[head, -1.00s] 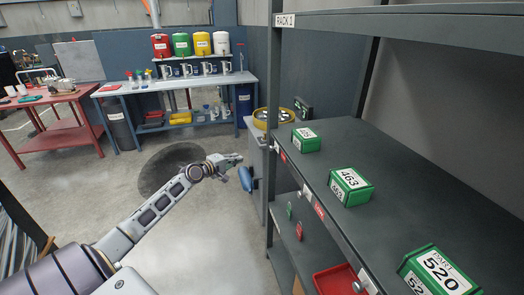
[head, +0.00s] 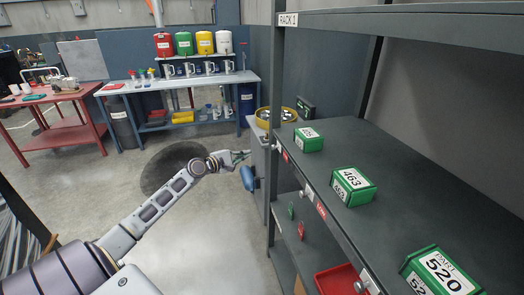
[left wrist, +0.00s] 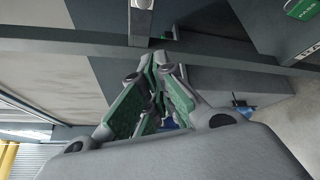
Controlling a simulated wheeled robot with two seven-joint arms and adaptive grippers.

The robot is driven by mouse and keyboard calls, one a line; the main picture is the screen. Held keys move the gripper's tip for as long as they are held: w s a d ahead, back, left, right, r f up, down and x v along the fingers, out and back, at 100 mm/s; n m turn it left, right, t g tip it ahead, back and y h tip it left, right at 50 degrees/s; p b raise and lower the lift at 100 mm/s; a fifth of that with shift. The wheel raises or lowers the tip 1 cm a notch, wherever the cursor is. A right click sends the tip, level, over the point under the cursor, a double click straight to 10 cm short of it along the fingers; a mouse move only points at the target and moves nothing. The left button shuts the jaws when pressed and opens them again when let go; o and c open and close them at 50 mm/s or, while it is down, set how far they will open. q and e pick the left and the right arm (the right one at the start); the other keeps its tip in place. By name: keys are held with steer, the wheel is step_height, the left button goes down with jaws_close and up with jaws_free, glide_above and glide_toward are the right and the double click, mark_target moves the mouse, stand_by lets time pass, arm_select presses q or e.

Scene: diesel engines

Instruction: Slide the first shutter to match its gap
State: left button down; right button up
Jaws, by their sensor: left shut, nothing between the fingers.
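No part is plainly marked as the shutter, and I cannot make out its gap. The rack's shelf edge carries small red and white tags (head: 322,211) and a round light knob (head: 305,197); I cannot tell if these belong to a shutter. My left gripper (head: 245,156) is shut and empty, in the air left of the rack's far post, near a blue object (head: 248,178) by a grey cabinet. In the left wrist view its green-padded fingers (left wrist: 158,62) are together, with a dark horizontal bar beyond them. My right gripper is not in view.
Green part boxes stand on the rack shelf: a far one (head: 308,140), 463 (head: 353,188) and 520 (head: 440,272). A red bin (head: 338,281) is below. A yellow round tray (head: 270,117) lies behind the post. Open floor (head: 200,245) lies left of the rack.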

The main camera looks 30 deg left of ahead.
mark_target(276, 147)
arm_select(q)
steer(key=shift+w, duration=0.1)
steer(key=shift+x, duration=4.9)
steer(key=shift+s+d+r+p, duration=0.35)
steer(key=shift+d+p, duration=0.15)
steer(key=shift+p, duration=0.15)
steer(key=shift+s+d+r+p, duration=0.3)
steer(key=shift+d+p, duration=0.2)
steer(key=shift+p, duration=0.15)
steer(key=shift+s+d+r+p, duration=0.25)
steer(key=shift+d+r+p, duration=0.1)
steer(key=shift+d+p, duration=0.25)
steer(key=shift+f, duration=0.15)
